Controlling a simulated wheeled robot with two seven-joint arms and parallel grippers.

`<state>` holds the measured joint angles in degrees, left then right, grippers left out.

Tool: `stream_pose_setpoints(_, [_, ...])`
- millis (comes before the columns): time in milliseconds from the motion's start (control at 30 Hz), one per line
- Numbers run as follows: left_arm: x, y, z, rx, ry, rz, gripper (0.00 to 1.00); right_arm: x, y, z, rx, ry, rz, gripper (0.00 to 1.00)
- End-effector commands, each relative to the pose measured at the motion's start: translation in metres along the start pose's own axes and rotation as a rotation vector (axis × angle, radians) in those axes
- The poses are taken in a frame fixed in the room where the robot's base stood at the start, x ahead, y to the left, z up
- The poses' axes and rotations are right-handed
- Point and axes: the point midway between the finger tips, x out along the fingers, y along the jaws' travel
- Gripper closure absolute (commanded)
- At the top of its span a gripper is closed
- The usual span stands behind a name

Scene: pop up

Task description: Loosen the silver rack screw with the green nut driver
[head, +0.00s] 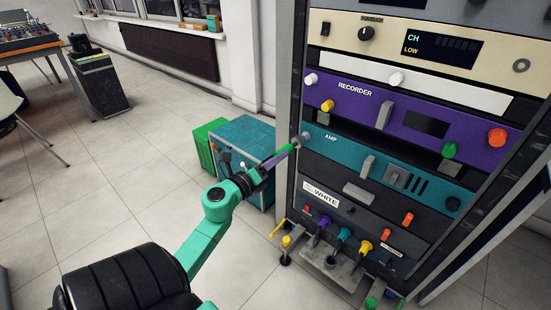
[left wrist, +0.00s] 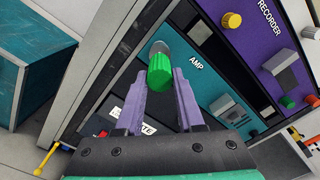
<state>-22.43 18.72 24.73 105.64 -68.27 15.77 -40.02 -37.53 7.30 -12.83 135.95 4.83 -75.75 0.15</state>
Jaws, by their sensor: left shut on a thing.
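The green nut driver (head: 284,152) is held by my left gripper (head: 272,160) and points at the upper left corner of the teal AMP panel. In the left wrist view its green handle (left wrist: 160,73) lies between the purple fingers of my left gripper (left wrist: 160,82). A silver-grey round end (head: 304,138) is at the driver's tip, against the panel's edge. It also shows in the left wrist view (left wrist: 158,47); I cannot tell where the driver's socket stops and the silver rack screw begins. My right gripper is not in view.
The rack holds a purple RECORDER unit (head: 425,122) above the teal AMP unit (head: 345,150), with knobs and handles standing out. A shelf with coloured-handled tools (head: 325,262) is low at the front. Green and teal boxes (head: 247,140) stand left of the rack.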

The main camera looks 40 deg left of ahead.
Motion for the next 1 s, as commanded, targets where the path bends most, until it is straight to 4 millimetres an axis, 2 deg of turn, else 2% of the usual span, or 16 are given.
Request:
stream_pose_setpoints(467, [0.001, 0.0, 0.0, -0.001, -0.001, -0.001, 1.0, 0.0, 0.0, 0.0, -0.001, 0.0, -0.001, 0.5])
stream_pose_setpoints(1000, [0.017, 0.0, 0.0, -0.001, -0.001, -0.002, 1.0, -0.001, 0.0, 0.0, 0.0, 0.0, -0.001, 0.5])
